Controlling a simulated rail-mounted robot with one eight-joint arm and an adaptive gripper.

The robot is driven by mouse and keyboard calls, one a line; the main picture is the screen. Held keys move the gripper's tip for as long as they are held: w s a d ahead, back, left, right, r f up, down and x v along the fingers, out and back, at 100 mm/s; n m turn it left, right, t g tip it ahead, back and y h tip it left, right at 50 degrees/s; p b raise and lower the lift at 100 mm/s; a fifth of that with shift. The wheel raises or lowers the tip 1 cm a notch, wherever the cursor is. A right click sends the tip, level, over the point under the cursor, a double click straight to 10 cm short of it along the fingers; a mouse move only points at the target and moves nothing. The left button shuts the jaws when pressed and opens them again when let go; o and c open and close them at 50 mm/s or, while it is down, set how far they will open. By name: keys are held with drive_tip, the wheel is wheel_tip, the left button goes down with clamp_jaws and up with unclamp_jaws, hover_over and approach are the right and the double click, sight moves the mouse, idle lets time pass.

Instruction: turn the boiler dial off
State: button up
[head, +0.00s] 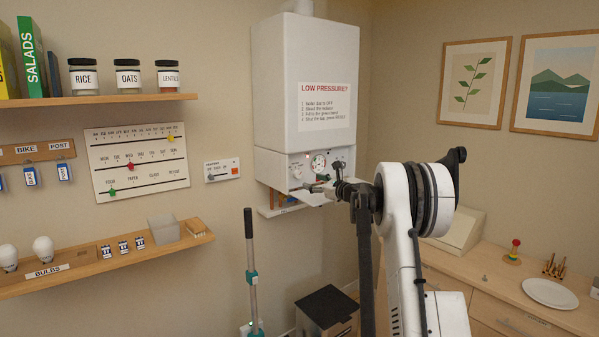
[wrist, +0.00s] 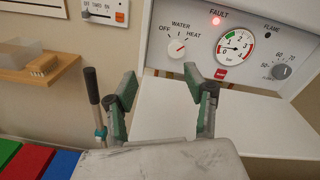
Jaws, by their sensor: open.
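The boiler (head: 305,85) hangs on the wall, with its control panel along its lower front. The boiler dial (wrist: 176,48) is a round white knob with a small red mark, labelled OFF, WATER and HEAT. Its mark looks turned away from OFF, but the exact setting is hard to read. The dial also shows small in the head view (head: 296,172). My gripper (wrist: 160,76) is open and empty, with its two green-grey fingers apart, below and in front of the dial and not touching it. In the head view my gripper is close before the panel.
A pressure gauge (wrist: 235,47), a lit red fault lamp (wrist: 216,21) and a grey temperature knob (wrist: 282,71) sit right of the dial. A red button (wrist: 221,73) is under the gauge. A wall timer (head: 222,170) and a shelf (head: 110,260) lie left.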

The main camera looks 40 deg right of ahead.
sight(299, 174)
drive_tip(key=d, duration=0.2)
drive_tip(key=d+m, duration=0.1)
drive_tip(key=shift+d+f+h, duration=0.1)
drive_tip(key=shift+f+h, duration=0.15)
drive_tip(key=shift+h, duration=0.05)
drive_tip(key=w+p, duration=0.1)
drive_tip(key=w, duration=0.3)
drive_tip(key=w+p, duration=0.1)
drive_tip(key=w, duration=0.4)
drive_tip(key=w+p, duration=0.1)
drive_tip(key=w, duration=0.3)
drive_tip(key=shift+w+a, duration=0.3)
drive_tip(key=shift+w, duration=0.05)
drive_tip(key=shift+c, duration=0.2)
drive_tip(key=c, duration=1.1)
